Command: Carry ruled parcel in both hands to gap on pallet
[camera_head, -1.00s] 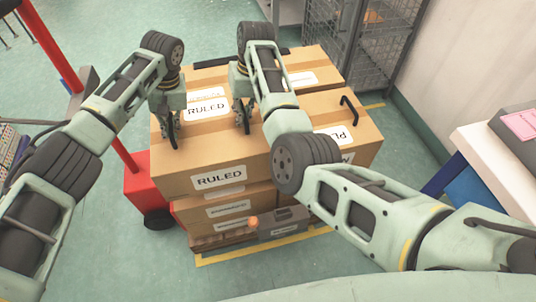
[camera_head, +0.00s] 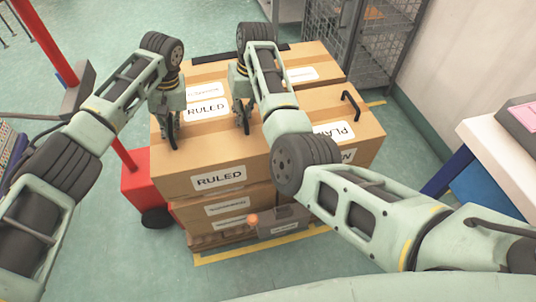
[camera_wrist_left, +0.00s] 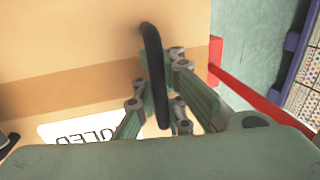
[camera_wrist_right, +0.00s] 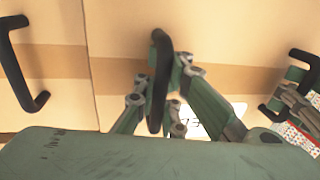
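The ruled parcel (camera_head: 218,158) is a brown carton with "RULED" labels on its top and front. It sits at the front left of a stack above a pallet (camera_head: 205,240). My left gripper (camera_head: 171,128) is closed around its left black handle, which also shows in the left wrist view (camera_wrist_left: 155,60). My right gripper (camera_head: 243,116) is closed around its right handle, also in the right wrist view (camera_wrist_right: 160,75). I cannot tell whether the parcel touches the cartons below. No gap on the pallet is clearly visible; my right arm hides part of the stack.
A carton labelled "PLAIN" (camera_head: 350,113) with a black handle stands close at the right. Another carton (camera_head: 310,62) is behind. A red machine (camera_head: 140,177) is at the left, a wire cage (camera_head: 385,40) behind, a white table (camera_head: 500,150) at the right. Green floor is open at far left.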

